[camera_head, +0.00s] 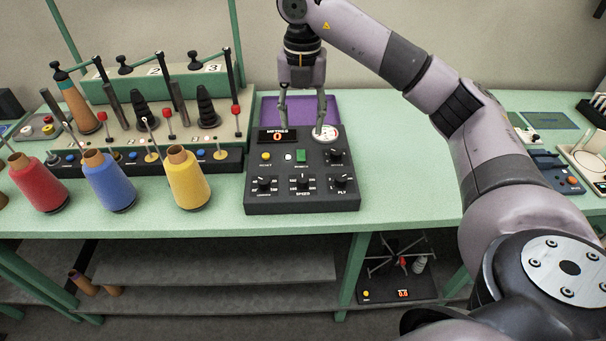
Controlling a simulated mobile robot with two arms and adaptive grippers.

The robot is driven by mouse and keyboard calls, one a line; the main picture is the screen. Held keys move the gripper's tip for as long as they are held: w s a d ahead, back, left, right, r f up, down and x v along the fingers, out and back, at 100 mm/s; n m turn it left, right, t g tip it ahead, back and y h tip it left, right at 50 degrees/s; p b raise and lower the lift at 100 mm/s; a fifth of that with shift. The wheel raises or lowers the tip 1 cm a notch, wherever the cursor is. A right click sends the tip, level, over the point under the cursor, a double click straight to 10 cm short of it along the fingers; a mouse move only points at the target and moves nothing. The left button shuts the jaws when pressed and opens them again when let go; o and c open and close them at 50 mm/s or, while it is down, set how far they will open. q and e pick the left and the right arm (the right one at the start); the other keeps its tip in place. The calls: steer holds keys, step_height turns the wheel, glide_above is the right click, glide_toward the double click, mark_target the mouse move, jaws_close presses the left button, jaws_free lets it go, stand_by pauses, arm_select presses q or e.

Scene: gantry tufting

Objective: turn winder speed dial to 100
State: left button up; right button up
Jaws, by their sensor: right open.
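A dark control box (254,203) stands on the green table near the middle. Its speed dial (303,183) is the black knob in the middle of the front row, above the word SPEED. The scale numbers around it are too small to read. A red display (277,136) labelled METRES shows 0. My right gripper (303,126) points down above the back of the box, beyond the speed dial. It is open and empty, its fingers well apart, not touching the dial. My left gripper is out of view.
Other black knobs (264,184) (340,181) flank the speed dial, with a yellow button (266,156) and a green switch (300,156) behind. Red (38,185), blue (108,182) and yellow (187,180) yarn cones stand left.

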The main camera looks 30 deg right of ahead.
mark_target(303, 178)
step_height(303, 178, down, 17)
steer(key=p, duration=0.3)
steer(key=shift+d+f, duration=0.1)
steer(key=shift+f, duration=0.05)
steer(key=shift+c, duration=0.4)
jaws_close()
stand_by(0.4)
